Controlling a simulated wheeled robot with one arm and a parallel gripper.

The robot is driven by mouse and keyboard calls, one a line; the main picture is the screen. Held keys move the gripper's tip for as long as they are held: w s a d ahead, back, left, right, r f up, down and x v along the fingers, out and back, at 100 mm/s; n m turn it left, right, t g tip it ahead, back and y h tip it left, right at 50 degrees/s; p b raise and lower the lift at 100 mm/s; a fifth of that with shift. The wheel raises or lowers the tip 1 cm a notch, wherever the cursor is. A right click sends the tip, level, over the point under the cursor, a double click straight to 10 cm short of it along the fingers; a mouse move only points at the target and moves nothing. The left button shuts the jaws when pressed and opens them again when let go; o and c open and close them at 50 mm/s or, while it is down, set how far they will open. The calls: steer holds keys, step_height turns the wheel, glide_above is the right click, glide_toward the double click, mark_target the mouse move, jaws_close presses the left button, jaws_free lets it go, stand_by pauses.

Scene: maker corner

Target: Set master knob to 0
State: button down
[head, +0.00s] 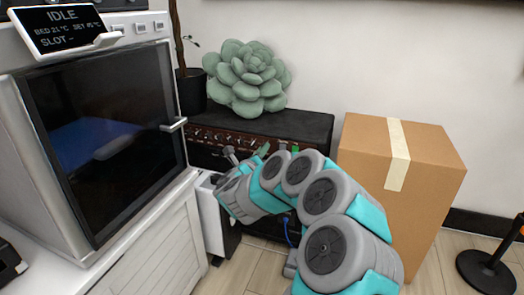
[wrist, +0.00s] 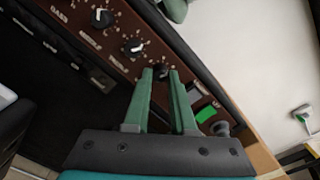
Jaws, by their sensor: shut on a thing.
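The amplifier (head: 310,122) is a black box with a brown front panel carrying a row of knobs. In the wrist view its brown panel (wrist: 118,20) runs diagonally, with dark, white-marked knobs (wrist: 132,46) and labels that seem to read bass, middle and treble. My gripper (wrist: 166,72) has its green fingers closed around a small dark knob farther along the row. I take this as the master knob; its label and pointer are hidden by the fingers. In the head view my arm reaches to the amplifier's front, and my gripper (head: 262,151) is partly hidden there.
A green succulent cushion (head: 247,78) sits on the amplifier. A cardboard box (head: 425,160) stands close on its right, and a white cabinet with a dark-windowed machine (head: 105,135) is on the left. A green-lit switch (wrist: 206,113) is beside the fingers.

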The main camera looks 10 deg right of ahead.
steer(key=shift+a+f+n+h+p, duration=0.1)
steer(key=shift+n+h+p, duration=0.1)
steer(key=shift+n+p, duration=6.25)
steer(key=shift+f+n+h+p, duration=0.15)
steer(key=shift+n+p, duration=2.2)
steer(key=shift+n, duration=8.2)
steer(key=shift+r, duration=0.1)
steer(key=c, duration=0.7)
jaws_free()
steer(key=shift+r, duration=0.1)
steer(key=shift+c, duration=0.2)
steer(key=b+v, duration=0.1)
steer(key=v, duration=0.6)
steer(key=shift+s+a, duration=0.25)
steer(key=shift+s, duration=0.05)
